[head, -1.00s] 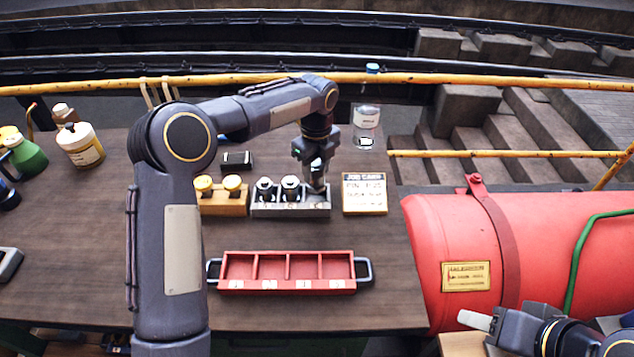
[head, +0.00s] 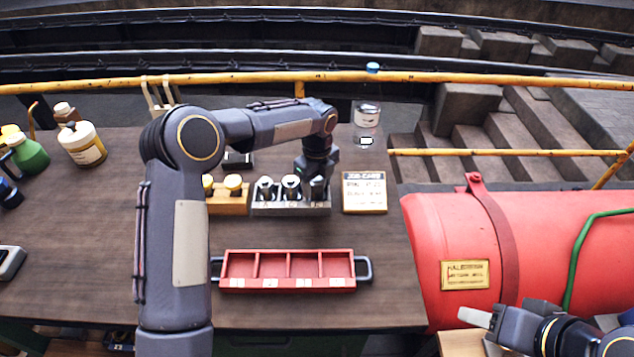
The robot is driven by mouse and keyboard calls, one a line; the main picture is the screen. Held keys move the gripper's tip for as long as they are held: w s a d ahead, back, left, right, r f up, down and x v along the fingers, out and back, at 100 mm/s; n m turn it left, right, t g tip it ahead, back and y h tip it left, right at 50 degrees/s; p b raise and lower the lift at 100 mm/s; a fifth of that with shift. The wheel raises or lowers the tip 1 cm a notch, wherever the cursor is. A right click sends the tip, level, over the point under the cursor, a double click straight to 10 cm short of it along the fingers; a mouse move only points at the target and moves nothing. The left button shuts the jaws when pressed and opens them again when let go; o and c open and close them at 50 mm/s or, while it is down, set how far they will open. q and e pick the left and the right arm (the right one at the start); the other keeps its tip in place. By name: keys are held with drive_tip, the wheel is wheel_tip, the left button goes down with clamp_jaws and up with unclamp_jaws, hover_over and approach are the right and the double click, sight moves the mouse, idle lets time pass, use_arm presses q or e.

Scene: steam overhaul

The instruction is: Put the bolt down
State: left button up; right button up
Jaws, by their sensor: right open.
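A grey metal rack (head: 290,209) stands on the workbench with three silver, dark-topped bolts upright in it. The right-hand bolt (head: 318,188) stands in the rack's right end, beside the middle bolt (head: 291,187) and the left bolt (head: 265,188). My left gripper (head: 312,176) is at the right-hand bolt, pointing down just behind and above it. Its fingers are mostly hidden, so I cannot tell whether they touch the bolt. My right gripper (head: 478,320) is at the lower right, open, in front of the red tank and away from the rack.
A red divided tray (head: 290,284) with dark handles lies in front of the rack. A wooden block with yellow-topped pieces (head: 229,206) is left of it, a job card (head: 364,193) right. A red tank (head: 520,240) borders the bench. Bottles stand far left.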

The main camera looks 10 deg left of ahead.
use_arm(q)
drive_tip(key=shift+o, duration=0.7)
wheel_tip(320, 180, up, 12)
drive_tip(key=shift+r+b, duration=0.25)
drive_tip(key=shift+b, duration=0.2)
drive_tip(key=s+a+r+n+t+h, duration=0.1)
drive_tip(key=s+a+r+n, duration=0.3)
drive_tip(key=s+n, duration=0.3)
drive_tip(key=s+a+r+n+t+h, duration=0.1)
drive_tip(key=s+a+r+n, duration=0.35)
drive_tip(key=s, duration=0.45)
drive_tip(key=s+f+n+t+h, duration=0.1)
drive_tip(key=s+f+n, duration=0.3)
drive_tip(key=s+n, duration=0.4)
drive_tip(key=s+f+n+t, duration=0.2)
drive_tip(key=s+f+n, duration=0.2)
drive_tip(key=s+n, duration=0.3)
drive_tip(key=s, duration=0.4)
drive_tip(key=shift+s+a+n+t+h, duration=0.15)
drive_tip(key=shift+n+t+h, duration=0.15)
drive_tip(key=shift+n+h, duration=0.1)
